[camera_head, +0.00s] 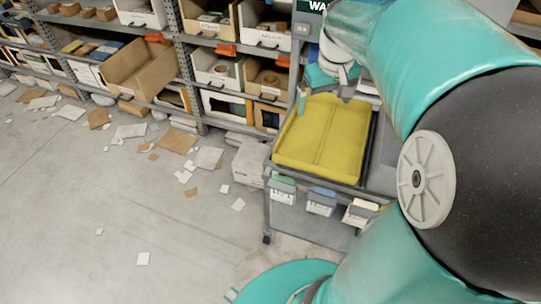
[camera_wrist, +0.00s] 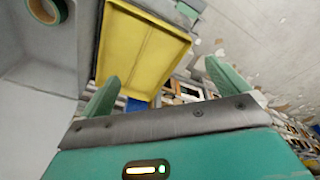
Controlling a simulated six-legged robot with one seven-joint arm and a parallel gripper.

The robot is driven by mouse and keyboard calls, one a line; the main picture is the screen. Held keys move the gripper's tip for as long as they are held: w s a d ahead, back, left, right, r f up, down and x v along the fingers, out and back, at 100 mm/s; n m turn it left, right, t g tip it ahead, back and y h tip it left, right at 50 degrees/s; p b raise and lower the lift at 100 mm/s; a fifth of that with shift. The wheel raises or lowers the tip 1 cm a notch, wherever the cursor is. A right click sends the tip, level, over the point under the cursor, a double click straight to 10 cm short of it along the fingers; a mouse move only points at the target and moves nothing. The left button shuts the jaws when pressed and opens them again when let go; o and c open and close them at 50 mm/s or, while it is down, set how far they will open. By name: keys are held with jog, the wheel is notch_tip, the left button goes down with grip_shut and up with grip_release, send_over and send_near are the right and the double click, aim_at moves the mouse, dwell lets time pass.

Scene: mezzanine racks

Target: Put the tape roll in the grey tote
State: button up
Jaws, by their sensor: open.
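A tape roll (camera_wrist: 46,9), a brownish ring with a dark green edge, shows at the top left of the wrist view, cut by the frame edge. It lies on a pale grey surface (camera_wrist: 60,48) beside the yellow tray. This looks like the inside of the grey tote, but I cannot be sure. In the head view a grey area (camera_head: 385,160) shows right of the yellow tray, mostly hidden by my arm; the roll is not visible there. My gripper (camera_wrist: 163,86) is open and empty, its fingers apart over the yellow tray's near side.
The empty yellow tray (camera_head: 325,135) sits on a wheeled cart (camera_head: 310,222) with small labelled bins (camera_head: 321,200) at its front. Racks with boxes (camera_head: 140,70) stand behind. Paper and cardboard scraps (camera_head: 177,140) litter the floor; the floor at front left is mostly clear.

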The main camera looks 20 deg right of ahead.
jog(key=s+a+t, duration=0.2)
jog(key=s+a, duration=0.3)
jog(key=a, duration=0.4)
jog(key=s+a+n+t, duration=0.1)
jog(key=s+a, duration=0.5)
jog(key=a, duration=0.4)
jog(key=shift+s+r+t+y, duration=0.2)
jog(key=shift+r+t+y, duration=0.2)
jog(key=shift+r, duration=0.05)
